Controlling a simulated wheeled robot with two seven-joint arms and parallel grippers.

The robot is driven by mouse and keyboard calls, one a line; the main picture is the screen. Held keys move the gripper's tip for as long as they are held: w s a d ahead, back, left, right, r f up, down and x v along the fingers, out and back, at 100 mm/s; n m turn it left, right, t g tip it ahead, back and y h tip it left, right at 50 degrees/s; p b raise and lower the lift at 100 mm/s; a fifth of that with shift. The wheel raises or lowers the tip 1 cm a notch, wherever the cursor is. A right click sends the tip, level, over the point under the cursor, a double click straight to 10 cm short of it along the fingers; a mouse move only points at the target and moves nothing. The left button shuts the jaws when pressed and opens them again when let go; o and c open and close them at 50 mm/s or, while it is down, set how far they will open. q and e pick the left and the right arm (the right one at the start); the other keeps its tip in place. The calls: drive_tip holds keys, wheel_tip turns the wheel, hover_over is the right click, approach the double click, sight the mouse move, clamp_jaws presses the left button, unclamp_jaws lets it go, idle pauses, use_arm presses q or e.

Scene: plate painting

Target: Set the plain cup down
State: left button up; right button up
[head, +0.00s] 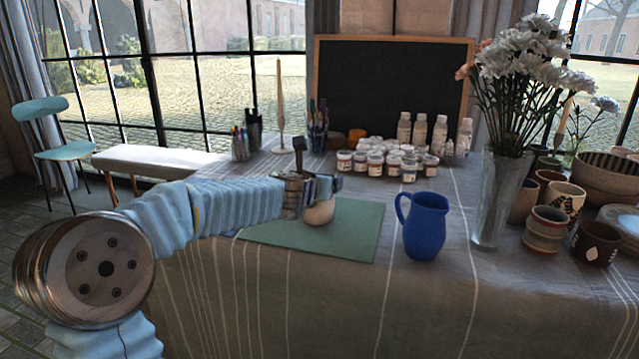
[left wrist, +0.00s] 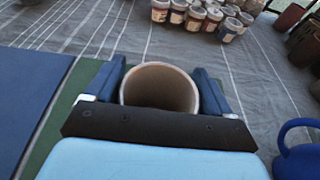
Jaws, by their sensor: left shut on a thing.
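The plain cup (head: 320,213) is pale and beige, with no visible pattern. My left gripper (head: 316,190) is shut on it, over the green mat (head: 352,238). In the left wrist view the cup (left wrist: 160,86) shows its round open mouth between the two blue fingers of my left gripper (left wrist: 160,95). The cup looks upright. Its upper part is hidden by the gripper in the head view, and I cannot tell whether its base touches the mat. My right gripper is in neither view.
A blue jug (head: 426,228) stands right of the mat. A glass vase of white flowers (head: 503,195) and several patterned cups (head: 546,226) stand further right. Several paint jars (head: 376,164) stand behind the mat. The mat's front and right parts are bare.

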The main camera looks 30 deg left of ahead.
use_arm(q)
drive_tip(key=shift+f, duration=0.15)
drive_tip(key=o, duration=1.1)
drive_tip(key=shift+r, duration=0.2)
drive_tip(key=shift+s+d, duration=0.1)
drive_tip(key=shift+s, duration=0.25)
drive_tip(key=p+v, duration=0.1)
drive_tip(key=v, duration=1)
drive_tip(key=shift+s+r, duration=0.1)
drive_tip(key=shift+s, duration=0.05)
